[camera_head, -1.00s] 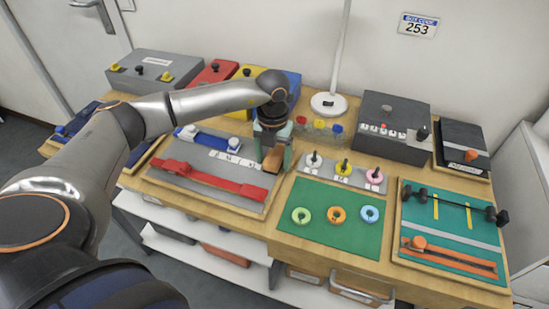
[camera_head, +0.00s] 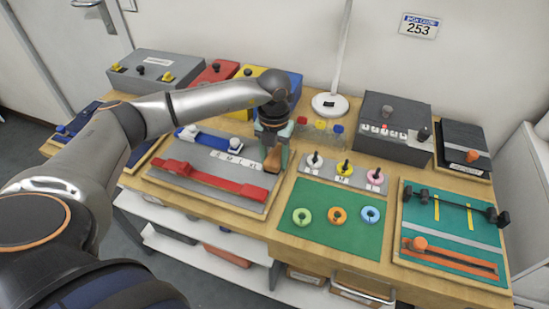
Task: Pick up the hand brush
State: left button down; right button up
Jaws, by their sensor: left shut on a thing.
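The hand brush (camera_head: 272,161) shows only as a small brown wooden piece at the right end of the grey board with blue and red parts. My left gripper (camera_head: 273,147) points down over it from above and is shut on it. The fingers and wrist hide much of the brush, and I cannot tell whether it is clear of the board. My right gripper is not in view.
The grey board (camera_head: 205,168) has a red bar (camera_head: 215,181) close to the brush. A green mat (camera_head: 330,232) with coloured rings lies to the right. A lamp base (camera_head: 329,105) and dark box (camera_head: 391,128) stand behind.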

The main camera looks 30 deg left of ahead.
pick_arm(q)
jog(key=shift+r, duration=0.65)
jog(key=s+d+r+b, duration=0.2)
jog(key=s+r, duration=0.9)
jog(key=s, duration=0.2)
jog(key=shift+s+d+r, duration=0.3)
jog(key=shift+s, duration=0.1)
jog(key=c, duration=0.8)
grip_release()
jog(key=shift+c, duration=0.2)
jog(key=c, duration=0.6)
